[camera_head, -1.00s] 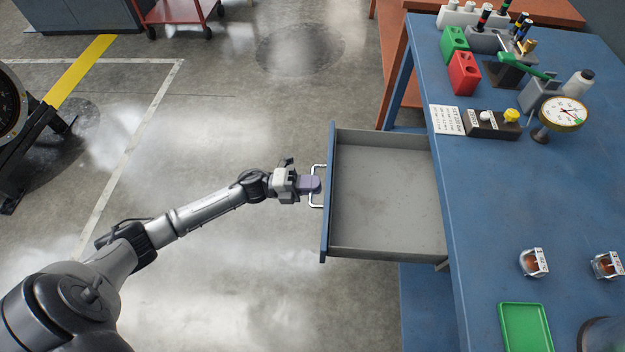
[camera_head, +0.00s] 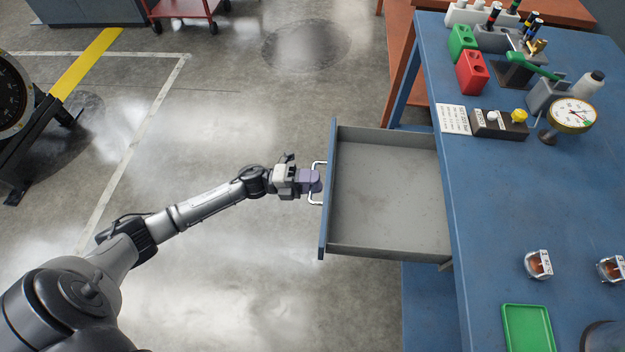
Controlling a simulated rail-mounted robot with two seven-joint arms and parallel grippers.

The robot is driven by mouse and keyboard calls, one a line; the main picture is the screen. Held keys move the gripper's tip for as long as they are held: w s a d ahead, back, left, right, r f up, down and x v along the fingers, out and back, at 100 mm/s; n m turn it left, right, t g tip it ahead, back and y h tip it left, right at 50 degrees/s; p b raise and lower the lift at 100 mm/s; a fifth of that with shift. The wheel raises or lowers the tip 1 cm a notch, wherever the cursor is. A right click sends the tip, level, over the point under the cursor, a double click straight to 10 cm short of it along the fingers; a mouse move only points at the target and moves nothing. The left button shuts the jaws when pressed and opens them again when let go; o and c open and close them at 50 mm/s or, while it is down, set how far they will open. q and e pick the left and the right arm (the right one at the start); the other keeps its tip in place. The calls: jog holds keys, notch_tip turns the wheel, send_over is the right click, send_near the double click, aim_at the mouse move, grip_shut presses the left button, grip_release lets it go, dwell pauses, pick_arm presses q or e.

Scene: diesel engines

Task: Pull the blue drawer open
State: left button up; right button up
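The blue drawer (camera_head: 327,190) stands far out from the left side of the blue workbench. Its grey inside (camera_head: 385,195) is empty. A pale bar handle (camera_head: 316,200) sits on its blue front. My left gripper (camera_head: 312,182) reaches in from the left, with its purple fingertips at the middle of the handle, and looks shut on it. The fingers cover the middle of the handle, so the contact itself is partly hidden. My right gripper is not in view.
A black stand (camera_head: 40,140) is at far left.

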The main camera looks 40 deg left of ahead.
pick_arm(q)
jog(key=p+v, duration=0.2)
jog(key=v, duration=1.2)
jog(key=shift+d+r, duration=0.1)
dwell(0.4)
